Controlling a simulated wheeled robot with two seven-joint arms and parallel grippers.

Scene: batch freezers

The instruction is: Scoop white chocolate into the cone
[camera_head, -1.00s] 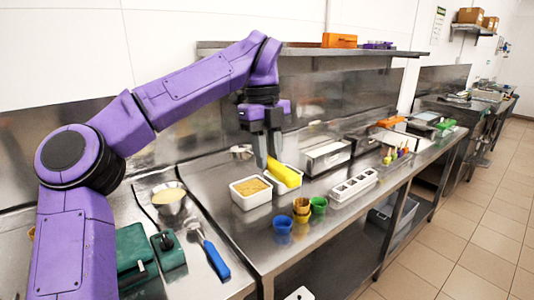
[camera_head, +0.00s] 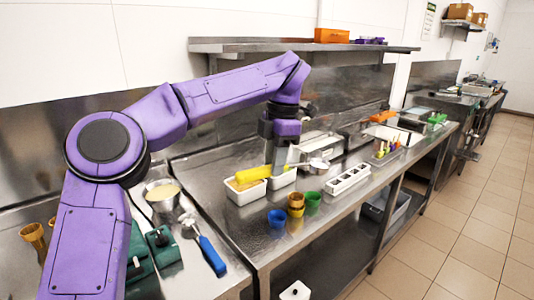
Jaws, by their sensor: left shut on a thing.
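What the bowl holds is too small to tell. Below are a white tub (camera_head: 245,196) with yellow-orange contents and a second white tub (camera_head: 283,183), partly hidden by the gripper. Brown cone-like pieces (camera_head: 33,238) show at the left edge, partly behind my arm. My right gripper is not in view.
Blue (camera_head: 277,218), orange-brown (camera_head: 296,204) and green (camera_head: 313,202) cups stand near the counter's front edge. A white compartment tray (camera_head: 348,179) lies right of them. A metal bowl (camera_head: 162,197), a green device (camera_head: 163,245) and a blue-handled tool (camera_head: 211,255) are at left.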

